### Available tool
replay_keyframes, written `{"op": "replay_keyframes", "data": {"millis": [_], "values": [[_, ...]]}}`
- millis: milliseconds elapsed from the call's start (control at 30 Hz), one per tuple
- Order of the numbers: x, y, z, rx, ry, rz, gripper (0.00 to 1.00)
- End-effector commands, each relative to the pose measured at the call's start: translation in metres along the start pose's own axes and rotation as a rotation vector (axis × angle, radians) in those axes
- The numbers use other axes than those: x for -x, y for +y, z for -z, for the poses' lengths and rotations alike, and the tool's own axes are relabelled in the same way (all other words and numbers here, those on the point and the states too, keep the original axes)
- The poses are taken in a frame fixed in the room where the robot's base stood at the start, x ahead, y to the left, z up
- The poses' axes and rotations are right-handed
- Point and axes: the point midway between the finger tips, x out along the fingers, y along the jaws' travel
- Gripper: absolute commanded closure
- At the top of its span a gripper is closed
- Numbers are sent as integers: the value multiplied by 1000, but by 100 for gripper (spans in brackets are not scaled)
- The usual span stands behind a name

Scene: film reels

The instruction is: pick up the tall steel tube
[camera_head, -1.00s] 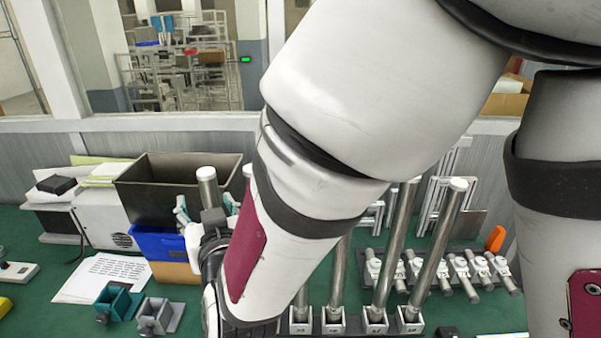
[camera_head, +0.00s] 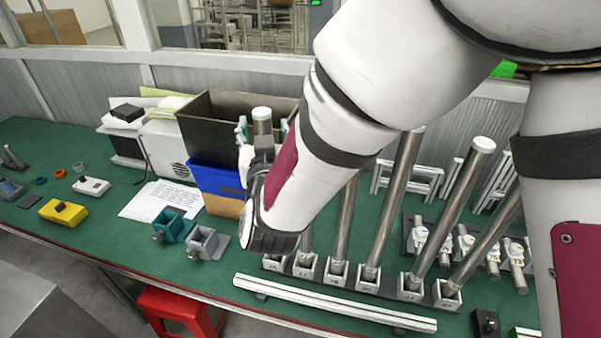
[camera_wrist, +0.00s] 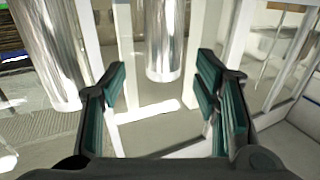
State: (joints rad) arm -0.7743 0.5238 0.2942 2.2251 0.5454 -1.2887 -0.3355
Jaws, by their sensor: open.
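Several steel tubes stand in a row of small numbered square sockets on the bench. The tube with its light end cap (camera_head: 262,114) shows at the left, between the teal fingers of my gripper (camera_head: 263,130). In the wrist view, a shiny tube (camera_wrist: 164,38) shows between the open fingers of my gripper (camera_wrist: 160,92), with space on both sides. I cannot tell its distance from the fingers or whether it is the tallest. Another tube (camera_wrist: 48,50) is at the left there. My arm hides part of the row in the head view.
A dark open bin (camera_head: 215,130) and a blue box (camera_head: 215,178) stand left of my gripper. Small clamps (camera_head: 207,243) sit in front. A metal rail (camera_head: 335,303) lies along the front edge.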

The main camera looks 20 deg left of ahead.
Motion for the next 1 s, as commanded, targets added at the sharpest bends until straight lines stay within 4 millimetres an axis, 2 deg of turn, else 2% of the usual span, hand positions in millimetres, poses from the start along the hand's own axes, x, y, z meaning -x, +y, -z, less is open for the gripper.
{"op": "replay_keyframes", "data": {"millis": [167,433,700,733,767,967,1000], "values": [[-13,-1,-3,-1,1,1,44],[-47,-1,-7,-1,2,0,44],[-50,-3,-4,1,0,1,44],[-50,-3,-4,1,0,1,46],[-50,-3,-4,1,0,1,53],[-50,-3,-4,1,0,1,98],[-50,-3,-4,1,0,1,100]]}}
